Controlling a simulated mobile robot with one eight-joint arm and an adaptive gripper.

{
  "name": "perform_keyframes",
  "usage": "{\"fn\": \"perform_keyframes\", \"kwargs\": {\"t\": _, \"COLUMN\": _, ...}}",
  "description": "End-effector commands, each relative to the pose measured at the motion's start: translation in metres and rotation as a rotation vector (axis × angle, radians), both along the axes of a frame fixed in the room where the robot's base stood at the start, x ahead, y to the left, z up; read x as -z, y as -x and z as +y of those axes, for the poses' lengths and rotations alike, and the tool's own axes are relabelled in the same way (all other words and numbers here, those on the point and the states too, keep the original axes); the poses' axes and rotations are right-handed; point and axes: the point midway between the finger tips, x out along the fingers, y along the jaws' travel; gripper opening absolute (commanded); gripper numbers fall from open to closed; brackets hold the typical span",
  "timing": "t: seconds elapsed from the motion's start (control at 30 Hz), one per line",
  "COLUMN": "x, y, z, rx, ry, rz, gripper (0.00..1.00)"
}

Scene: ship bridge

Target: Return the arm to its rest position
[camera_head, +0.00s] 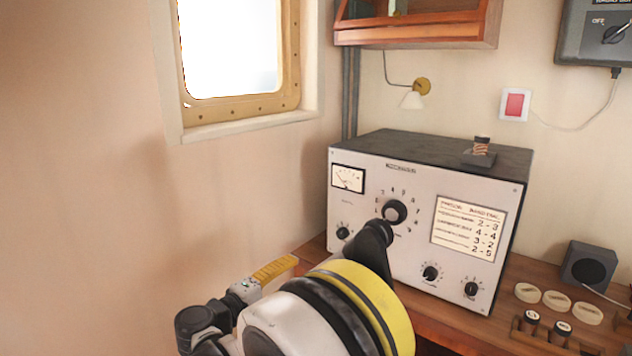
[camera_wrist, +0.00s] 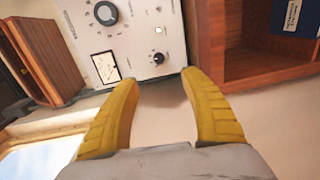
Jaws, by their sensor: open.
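My arm fills the lower middle of the head view, with a white and yellow joint in front of the radio set. My gripper (camera_wrist: 160,88) shows in the wrist view with two yellow fingers spread apart and nothing between them. In the head view one yellow finger (camera_head: 274,269) shows left of the arm, near the wall; the other is hidden. The radio set (camera_head: 410,262), a white-faced box with a dial, knobs and a label card, stands on the wooden desk. It also shows, tilted, at the top of the wrist view (camera_wrist: 140,25). The gripper appears apart from it.
A wooden desk (camera_head: 520,275) carries several round discs (camera_head: 556,300), a small rack (camera_head: 545,335) and a dark speaker box (camera_head: 588,268) at right. A wooden cabinet (camera_head: 420,28) hangs above the radio. A window (camera_head: 235,50) is in the left wall. Open space lies along that wall.

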Motion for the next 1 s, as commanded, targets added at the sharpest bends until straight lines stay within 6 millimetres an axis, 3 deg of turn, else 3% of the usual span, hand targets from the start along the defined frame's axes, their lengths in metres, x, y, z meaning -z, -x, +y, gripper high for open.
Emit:
{"fn": "perform_keyframes", "kwargs": {"t": 0.27, "x": -0.020, "y": 0.002, "z": -0.065, "rx": 0.036, "ry": -0.137, "rz": 0.105, "gripper": 0.54}}
{"fn": "perform_keyframes", "kwargs": {"t": 0.47, "x": -0.034, "y": 0.026, "z": -0.131, "rx": 0.076, "ry": -0.311, "rz": 0.199, "gripper": 0.54}}
{"fn": "perform_keyframes", "kwargs": {"t": 0.57, "x": -0.040, "y": 0.054, "z": -0.173, "rx": 0.104, "ry": -0.447, "rz": 0.250, "gripper": 0.54}}
{"fn": "perform_keyframes", "kwargs": {"t": 0.7, "x": -0.042, "y": 0.106, "z": -0.220, "rx": 0.143, "ry": -0.662, "rz": 0.298, "gripper": 0.54}}
{"fn": "perform_keyframes", "kwargs": {"t": 0.83, "x": -0.037, "y": 0.162, "z": -0.247, "rx": 0.176, "ry": -0.870, "rz": 0.309, "gripper": 0.54}}
{"fn": "perform_keyframes", "kwargs": {"t": 1.0, "x": -0.025, "y": 0.233, "z": -0.262, "rx": 0.214, "ry": -1.146, "rz": 0.279, "gripper": 0.54}}
